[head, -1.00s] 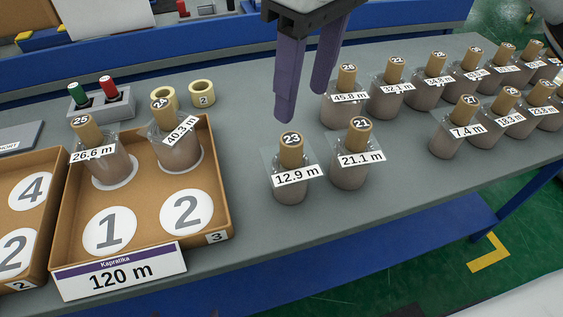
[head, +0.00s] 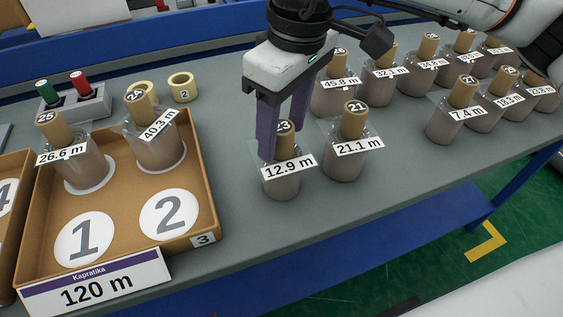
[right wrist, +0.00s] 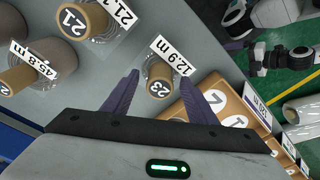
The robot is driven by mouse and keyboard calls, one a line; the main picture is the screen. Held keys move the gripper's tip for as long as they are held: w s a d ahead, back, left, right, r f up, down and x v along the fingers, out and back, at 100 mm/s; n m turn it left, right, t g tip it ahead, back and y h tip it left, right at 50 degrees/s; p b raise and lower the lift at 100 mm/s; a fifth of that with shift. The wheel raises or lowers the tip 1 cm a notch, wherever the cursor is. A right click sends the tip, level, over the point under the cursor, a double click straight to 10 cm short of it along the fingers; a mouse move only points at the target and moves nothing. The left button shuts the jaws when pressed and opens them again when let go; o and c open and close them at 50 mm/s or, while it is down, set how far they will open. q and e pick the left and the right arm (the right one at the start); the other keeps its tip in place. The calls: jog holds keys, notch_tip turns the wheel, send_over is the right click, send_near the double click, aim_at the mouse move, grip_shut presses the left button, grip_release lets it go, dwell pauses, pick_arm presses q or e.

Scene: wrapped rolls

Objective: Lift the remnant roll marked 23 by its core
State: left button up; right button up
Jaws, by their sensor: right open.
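The roll marked 23 (head: 283,187) stands upright on the grey table, clear-wrapped, with a tan core and a "12.9 m" label. My right gripper (head: 283,142) is open above it, its purple fingers on either side of the core's top. One finger partly hides the core in the head view.
Roll 21 (head: 345,163) stands close to the right of roll 23. Roll 45.8 m (head: 333,97) and several more stand behind and right. A brown tray (head: 203,185) on the left holds rolls 25 (head: 85,165) and 24 (head: 157,150). Table in front of roll 23 is clear.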

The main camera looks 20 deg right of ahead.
jog(key=shift+w+a+f, duration=0.1)
jog(key=shift+f, duration=0.65)
grip_shut()
